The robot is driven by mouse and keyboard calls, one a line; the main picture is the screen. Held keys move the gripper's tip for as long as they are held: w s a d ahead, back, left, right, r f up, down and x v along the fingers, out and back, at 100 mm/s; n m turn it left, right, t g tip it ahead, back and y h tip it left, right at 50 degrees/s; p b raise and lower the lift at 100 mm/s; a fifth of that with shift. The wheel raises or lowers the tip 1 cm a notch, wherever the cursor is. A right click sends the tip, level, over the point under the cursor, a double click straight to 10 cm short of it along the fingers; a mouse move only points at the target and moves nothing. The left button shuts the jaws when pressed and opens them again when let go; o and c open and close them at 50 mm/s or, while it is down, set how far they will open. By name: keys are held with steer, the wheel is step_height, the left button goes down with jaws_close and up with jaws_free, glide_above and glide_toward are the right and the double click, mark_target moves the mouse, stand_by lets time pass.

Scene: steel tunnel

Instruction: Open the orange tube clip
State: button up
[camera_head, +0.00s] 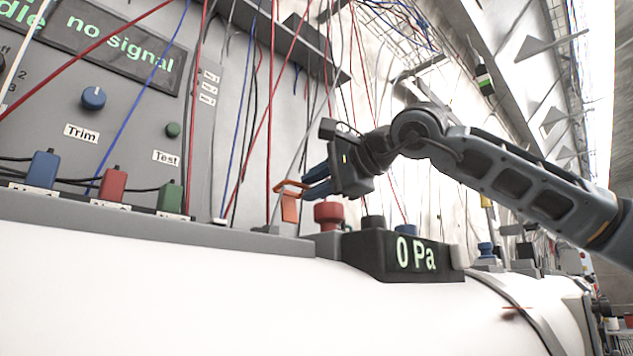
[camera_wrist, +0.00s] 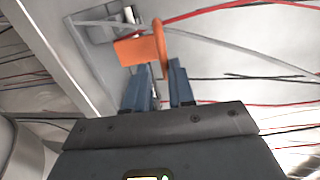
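The orange tube clip (camera_head: 289,207) stands at the back edge of the grey ledge, left of my gripper (camera_head: 306,182) in the head view. In the wrist view the clip (camera_wrist: 138,50) lies just ahead of my fingertips, with an upright orange part in line with the gap between them. A grey tube (camera_wrist: 235,61) runs to the clip and passes by it. My gripper (camera_wrist: 160,76) has two blue fingers, parted with a gap between them. I see nothing held. Whether a fingertip touches the clip I cannot tell.
A red knob (camera_head: 328,215) stands right beneath my gripper. A black gauge reading 0 Pa (camera_head: 415,254) is to its right. Hanging red, blue and grey cables surround the clip. A control panel (camera_head: 100,70) with coloured plugs (camera_head: 112,187) fills the left.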

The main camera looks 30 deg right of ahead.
steer(key=shift+o, duration=1.4)
steer(key=shift+f, duration=0.1)
steer(key=shift+o, duration=0.2)
steer(key=v, duration=0.7)
steer(key=shift+s+p, duration=0.35)
steer(key=shift+p, duration=0.05)
steer(key=shift+d, duration=0.15)
